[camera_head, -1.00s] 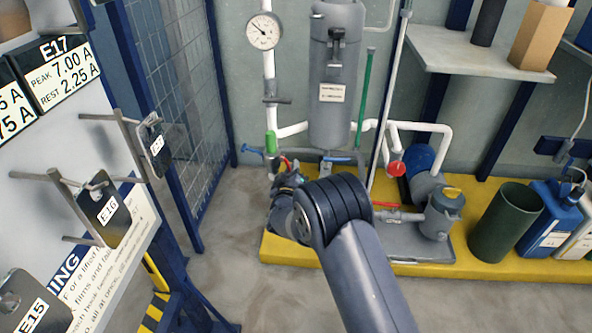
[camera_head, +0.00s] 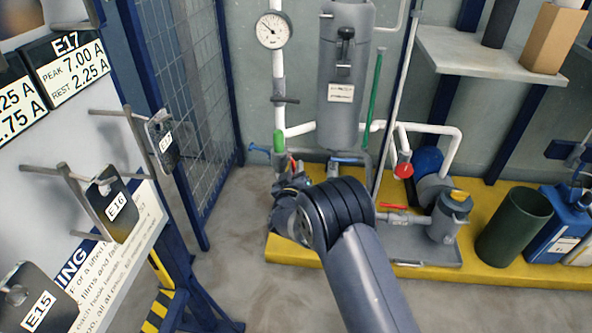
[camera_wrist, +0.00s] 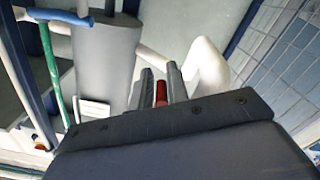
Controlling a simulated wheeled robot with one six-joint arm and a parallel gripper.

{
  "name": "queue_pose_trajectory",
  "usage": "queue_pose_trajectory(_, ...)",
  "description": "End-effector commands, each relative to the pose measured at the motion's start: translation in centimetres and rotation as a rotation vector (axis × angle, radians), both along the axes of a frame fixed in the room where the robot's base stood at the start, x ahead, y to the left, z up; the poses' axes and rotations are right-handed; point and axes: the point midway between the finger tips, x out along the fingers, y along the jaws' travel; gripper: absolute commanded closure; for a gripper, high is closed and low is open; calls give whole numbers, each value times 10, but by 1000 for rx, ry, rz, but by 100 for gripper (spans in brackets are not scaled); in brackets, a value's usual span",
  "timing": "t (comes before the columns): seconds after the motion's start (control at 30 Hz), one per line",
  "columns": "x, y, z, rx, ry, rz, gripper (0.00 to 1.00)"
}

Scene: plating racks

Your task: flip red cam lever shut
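A red lever-like piece (camera_wrist: 161,94) shows in the wrist view between the two dark fingers of my gripper (camera_wrist: 162,82). The fingers stand apart on either side of it, with a narrow gap visible; contact cannot be made out. Most of the red piece is hidden behind the gripper body. Whatever the red piece is mounted on is hidden.
A grey vertical cylinder (camera_head: 342,110), white pipes (camera_head: 457,150) and a green rod (camera_head: 369,100) stand behind my arm. A mesh fence (camera_head: 185,90) stands left.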

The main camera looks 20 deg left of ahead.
Motion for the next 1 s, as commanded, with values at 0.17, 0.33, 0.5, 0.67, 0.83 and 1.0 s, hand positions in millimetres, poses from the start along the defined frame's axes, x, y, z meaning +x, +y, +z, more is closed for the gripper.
queue_pose_trajectory(0.17,-1,2,2,1,-3,3,70)
queue_pose_trajectory(0.33,-1,2,1,0,-1,3,65)
queue_pose_trajectory(0.5,-1,2,0,-1,0,4,65)
queue_pose_trajectory(0.67,-2,2,-1,-8,0,5,65)
queue_pose_trajectory(0.83,0,-3,1,-82,-17,4,65)
queue_pose_trajectory(1.0,2,-13,7,-242,-57,2,65)
